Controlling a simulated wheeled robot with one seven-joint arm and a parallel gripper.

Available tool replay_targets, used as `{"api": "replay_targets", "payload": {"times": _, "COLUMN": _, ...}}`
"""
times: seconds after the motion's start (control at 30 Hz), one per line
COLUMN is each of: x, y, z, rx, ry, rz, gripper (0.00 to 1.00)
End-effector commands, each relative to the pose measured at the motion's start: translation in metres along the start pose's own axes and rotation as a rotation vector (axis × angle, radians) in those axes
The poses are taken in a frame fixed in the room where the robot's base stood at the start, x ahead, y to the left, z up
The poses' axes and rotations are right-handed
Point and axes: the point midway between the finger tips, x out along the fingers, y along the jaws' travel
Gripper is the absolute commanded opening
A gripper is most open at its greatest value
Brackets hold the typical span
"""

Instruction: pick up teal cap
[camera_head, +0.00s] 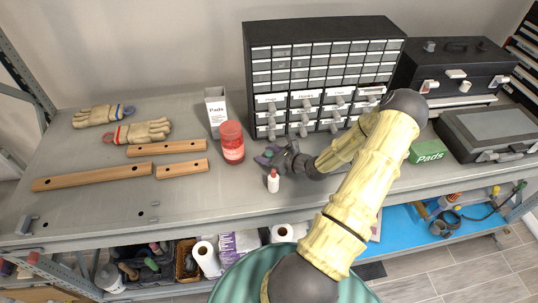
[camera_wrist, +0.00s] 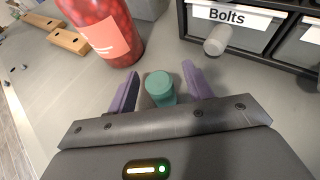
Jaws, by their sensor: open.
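The teal cap (camera_wrist: 160,86) stands on the grey shelf top, a short round piece seen from above in the wrist view. My gripper (camera_wrist: 160,76) is open, with one purple finger on each side of the cap. Gaps show between the fingers and the cap, so I see no grip on it. In the head view my gripper (camera_head: 268,156) is low over the shelf, right of the red jar. I cannot make out the cap clearly there.
The red jar (camera_head: 232,142) stands close on the left, also in the wrist view (camera_wrist: 103,32). A small white bottle (camera_head: 273,181) stands in front of my gripper. The drawer cabinet (camera_head: 322,75) is behind. Wooden bars (camera_head: 92,176) lie left.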

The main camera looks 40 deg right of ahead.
Motion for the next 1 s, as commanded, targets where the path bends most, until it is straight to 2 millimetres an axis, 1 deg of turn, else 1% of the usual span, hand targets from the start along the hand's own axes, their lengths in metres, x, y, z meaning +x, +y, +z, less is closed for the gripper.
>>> {"api": "replay_targets", "payload": {"times": 0.3, "x": -0.0003, "y": 0.0001, "z": 0.0001, "rx": 0.000, "ry": -0.001, "rz": 0.000, "gripper": 0.51}}
{"api": "replay_targets", "payload": {"times": 0.33, "x": -0.0003, "y": 0.0001, "z": 0.0001, "rx": 0.000, "ry": -0.001, "rz": 0.000, "gripper": 0.49}}
{"api": "replay_targets", "payload": {"times": 0.47, "x": -0.0003, "y": 0.0001, "z": 0.0001, "rx": 0.000, "ry": -0.001, "rz": 0.000, "gripper": 0.23}}
{"api": "replay_targets", "payload": {"times": 0.5, "x": -0.0004, "y": 0.0001, "z": 0.0001, "rx": 0.000, "ry": -0.001, "rz": 0.000, "gripper": 0.16}}
{"api": "replay_targets", "payload": {"times": 0.57, "x": -0.0004, "y": 0.0001, "z": 0.0001, "rx": 0.000, "ry": -0.001, "rz": 0.000, "gripper": 0.04}}
{"api": "replay_targets", "payload": {"times": 0.87, "x": -0.0006, "y": 0.0000, "z": 0.0008, "rx": 0.000, "ry": -0.001, "rz": 0.000, "gripper": 0.03}}
{"api": "replay_targets", "payload": {"times": 1.0, "x": -0.0025, "y": -0.0001, "z": 0.0054, "rx": 0.000, "ry": -0.001, "rz": 0.000, "gripper": 0.03}}
